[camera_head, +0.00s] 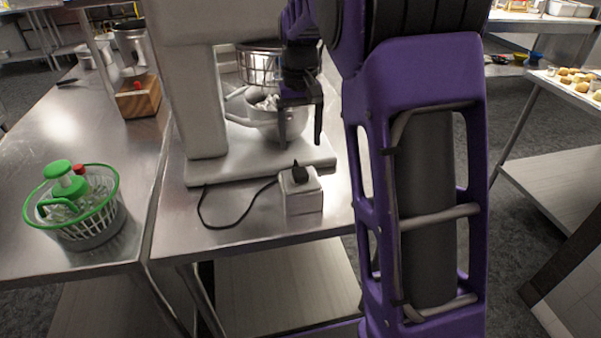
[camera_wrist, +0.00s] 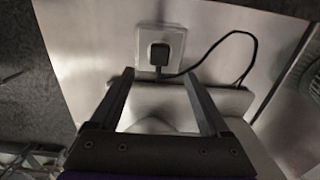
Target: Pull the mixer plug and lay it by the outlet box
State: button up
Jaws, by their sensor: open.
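A black mixer plug (camera_head: 299,173) sits on top of the white outlet box (camera_head: 303,200), near the front edge of the steel table. In the wrist view the plug (camera_wrist: 159,54) appears seated on the face of the outlet box (camera_wrist: 176,38). Its black cord (camera_head: 240,224) loops left across the table toward the white mixer (camera_head: 200,130). My gripper (camera_head: 302,142) is open and empty, above and behind the plug. In the wrist view its two fingers (camera_wrist: 158,82) are spread, with the plug beyond and between their tips. They do not appear to touch it.
A green-rimmed basket (camera_head: 82,240) with green-topped items stands on the table at left. A wooden block (camera_head: 138,97) lies behind it. The mixer's bowl (camera_head: 275,118) is close behind my gripper. Bare steel (camera_head: 235,205) surrounds the cord left of the box.

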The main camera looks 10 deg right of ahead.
aim_at(300, 171)
jog(key=shift+f+b, duration=2.2)
jog(key=shift+f, duration=2.3)
jog(key=shift+p, duration=0.35)
jog(key=shift+c, duration=0.2)
grip_shut()
jog(key=shift+r, duration=0.1)
jog(key=shift+r+p, duration=1.7)
jog(key=shift+r, duration=1.25)
